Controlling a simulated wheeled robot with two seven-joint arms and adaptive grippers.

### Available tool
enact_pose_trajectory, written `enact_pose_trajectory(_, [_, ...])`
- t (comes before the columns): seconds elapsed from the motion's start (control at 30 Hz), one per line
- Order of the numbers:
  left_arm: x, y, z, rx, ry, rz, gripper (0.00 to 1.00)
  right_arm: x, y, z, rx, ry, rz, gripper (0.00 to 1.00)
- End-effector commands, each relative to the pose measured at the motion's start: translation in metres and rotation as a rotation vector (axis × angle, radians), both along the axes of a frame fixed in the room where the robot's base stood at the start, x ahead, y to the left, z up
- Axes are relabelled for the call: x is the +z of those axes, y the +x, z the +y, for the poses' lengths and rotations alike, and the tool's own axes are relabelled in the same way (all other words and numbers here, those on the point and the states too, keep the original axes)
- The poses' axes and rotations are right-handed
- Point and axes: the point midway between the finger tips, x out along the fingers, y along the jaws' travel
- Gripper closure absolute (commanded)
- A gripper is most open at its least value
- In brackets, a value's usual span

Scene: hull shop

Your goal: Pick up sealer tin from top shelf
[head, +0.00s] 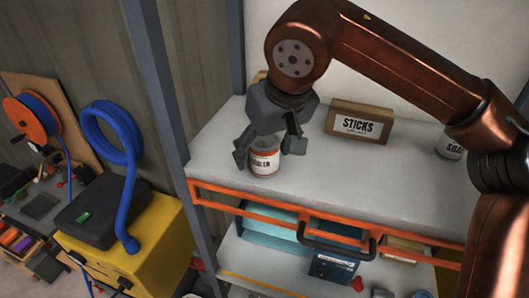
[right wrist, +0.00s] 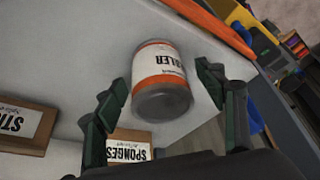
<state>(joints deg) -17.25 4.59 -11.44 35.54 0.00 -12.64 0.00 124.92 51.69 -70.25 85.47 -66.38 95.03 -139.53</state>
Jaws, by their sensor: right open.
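In the right wrist view the tin (right wrist: 162,82) lies between the two open fingers (right wrist: 160,95), with a gap on each side. Part of the tin's top is hidden by the gripper in the head view. My left gripper is not in view.
A STICKS box (head: 358,122) stands behind and right of the tin, and a SOAP tin (head: 449,149) is farther right. A SPONGES box (right wrist: 128,147) shows in the right wrist view. An orange rail (head: 330,225) runs along the shelf front. A grey post (head: 160,90) stands left.

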Motion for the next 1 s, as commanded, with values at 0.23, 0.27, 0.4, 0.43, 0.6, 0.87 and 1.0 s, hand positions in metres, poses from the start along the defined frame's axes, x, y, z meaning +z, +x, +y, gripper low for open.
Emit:
enact_pose_trajectory(0.23, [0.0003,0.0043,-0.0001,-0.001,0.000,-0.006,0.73,-0.0001,0.0000,0.0001,0.000,0.000,0.000,0.41])
enact_pose_trajectory(0.27, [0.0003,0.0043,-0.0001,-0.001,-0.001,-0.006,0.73,-0.0001,0.0000,0.0001,0.000,0.000,0.001,0.43])
enact_pose_trajectory(0.4, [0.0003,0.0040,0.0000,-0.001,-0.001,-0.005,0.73,0.0000,0.0000,0.0000,0.000,0.000,0.001,0.53])
enact_pose_trajectory(0.43, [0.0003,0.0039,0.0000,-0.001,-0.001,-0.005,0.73,0.0000,0.0000,0.0000,0.000,0.000,0.001,0.55])
enact_pose_trajectory(0.6, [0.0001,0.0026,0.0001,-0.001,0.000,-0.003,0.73,0.0001,-0.0001,0.0001,0.000,0.000,0.001,0.67])
enact_pose_trajectory(0.87, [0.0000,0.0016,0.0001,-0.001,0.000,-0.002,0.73,0.0002,-0.0001,0.0001,0.000,0.000,0.001,0.85])
enact_pose_trajectory(1.0, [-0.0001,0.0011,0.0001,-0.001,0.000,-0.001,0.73,0.0008,-0.0002,0.0002,-0.001,0.002,0.000,0.90])
